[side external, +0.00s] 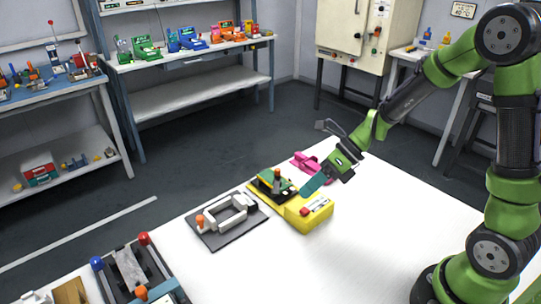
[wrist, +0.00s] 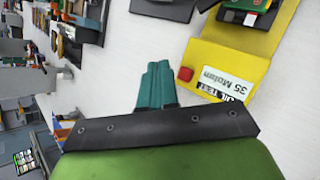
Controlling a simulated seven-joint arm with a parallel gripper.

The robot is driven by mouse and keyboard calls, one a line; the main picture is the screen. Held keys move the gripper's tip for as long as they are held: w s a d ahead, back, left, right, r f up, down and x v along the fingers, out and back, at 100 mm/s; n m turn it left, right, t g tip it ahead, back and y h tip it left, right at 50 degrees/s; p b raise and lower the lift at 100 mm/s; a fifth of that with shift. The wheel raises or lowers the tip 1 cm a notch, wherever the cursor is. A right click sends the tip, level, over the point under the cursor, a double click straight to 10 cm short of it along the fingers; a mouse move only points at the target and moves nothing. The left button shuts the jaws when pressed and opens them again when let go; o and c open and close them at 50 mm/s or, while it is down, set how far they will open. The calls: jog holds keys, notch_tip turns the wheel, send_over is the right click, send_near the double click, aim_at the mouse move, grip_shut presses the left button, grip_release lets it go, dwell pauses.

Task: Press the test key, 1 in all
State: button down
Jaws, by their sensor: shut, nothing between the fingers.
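The yellow device (side external: 312,220) sits on the white table, with a green and black part on its far end. In the wrist view the yellow device (wrist: 222,64) is at the upper right. It carries a small red key (wrist: 185,74) beside a white label with TEST lettering and a display reading "35" and more text. My gripper (side external: 308,191) has its teal fingers shut and empty, over or near the device's near end; the height gap is hard to tell. In the wrist view the gripper's fingertips (wrist: 158,66) point to the left of the red key, apart from it in the picture.
A grey clamp-like fixture on a dark plate (side external: 205,240) stands left of the device. A pink object (side external: 305,162) lies behind it. A fixture with red and blue knobs (side external: 157,285) is at the front left. The white table (side external: 370,235) is clear at right.

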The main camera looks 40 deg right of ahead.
jog(key=shift+r, duration=1.3)
